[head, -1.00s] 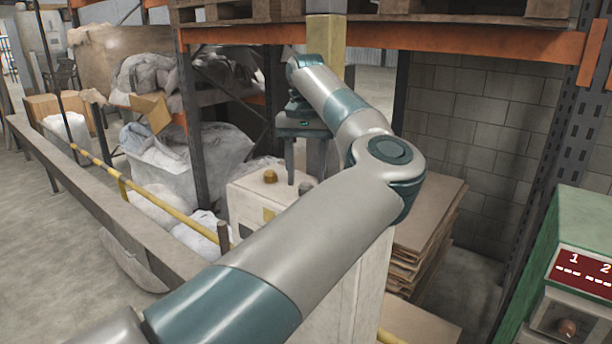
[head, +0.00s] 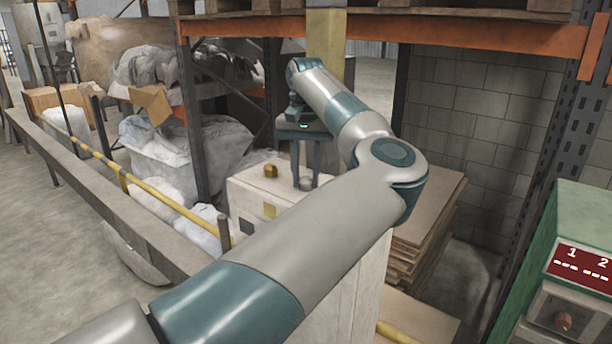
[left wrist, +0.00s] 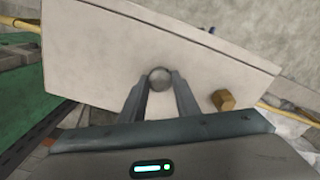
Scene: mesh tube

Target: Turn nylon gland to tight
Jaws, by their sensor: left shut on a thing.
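A grey round gland (left wrist: 160,74), which I take to be the nylon one, stands on top of a pale box (head: 247,203). A brass-coloured gland (head: 271,171) stands on the same top, to its left in the head view; it also shows in the left wrist view (left wrist: 222,100), right of my fingers. My left gripper (head: 306,183) points down at the box top, its two fingers on opposite sides of the grey gland and shut on it. The gland's lower part and thread are hard to make out. My right gripper is in neither view.
My left arm covers much of the box. A yellow rail (head: 160,204) runs along the left. Flat cardboard sheets (head: 428,232) are stacked behind the box. A green unit with a red display (head: 583,264) stands at the right.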

